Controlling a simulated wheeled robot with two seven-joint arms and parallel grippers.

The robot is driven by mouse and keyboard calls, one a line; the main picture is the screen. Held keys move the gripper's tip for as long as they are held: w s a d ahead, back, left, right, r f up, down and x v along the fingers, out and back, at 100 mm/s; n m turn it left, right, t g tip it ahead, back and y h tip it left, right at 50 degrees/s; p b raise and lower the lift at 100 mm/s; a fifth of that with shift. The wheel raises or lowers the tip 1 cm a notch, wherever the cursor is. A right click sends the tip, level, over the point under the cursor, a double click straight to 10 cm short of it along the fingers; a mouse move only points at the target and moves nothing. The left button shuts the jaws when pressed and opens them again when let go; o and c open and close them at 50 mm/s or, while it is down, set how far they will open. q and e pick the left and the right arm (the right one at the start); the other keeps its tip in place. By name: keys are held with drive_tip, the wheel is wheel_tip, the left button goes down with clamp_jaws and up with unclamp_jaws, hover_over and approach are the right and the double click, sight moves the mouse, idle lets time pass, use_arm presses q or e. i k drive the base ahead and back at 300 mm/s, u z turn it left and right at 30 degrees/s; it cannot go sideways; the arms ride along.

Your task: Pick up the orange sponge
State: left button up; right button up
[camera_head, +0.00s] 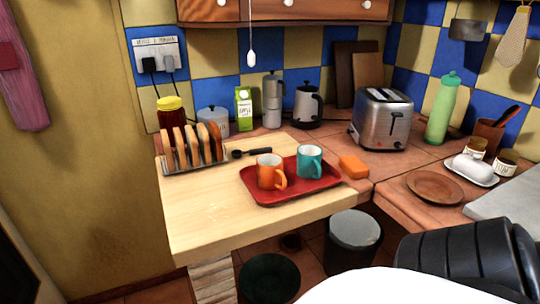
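The orange sponge (353,167) is a small bright block in the head view. It lies flat on the counter, just right of the red tray (325,182). An orange mug (268,172) and a teal mug (309,161) stand on the tray, left of the sponge. The sponge's top and front show and nothing covers it. Neither of my grippers is in view. A black ribbed part of my own body shows at the lower right, well in front of the sponge.
A toaster (382,118) stands behind the sponge. A brown plate (435,187) lies to its right, with a green bottle (441,108) farther back. A toast rack (195,149) is at the left. A bin (354,230) stands below the counter edge. Tiles right of the sponge are clear.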

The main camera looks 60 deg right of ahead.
sight(353, 166)
drive_tip(key=u, duration=0.2)
drive_tip(key=k, duration=0.65)
drive_tip(key=z, duration=1.45)
drive_tip(key=i, duration=0.3)
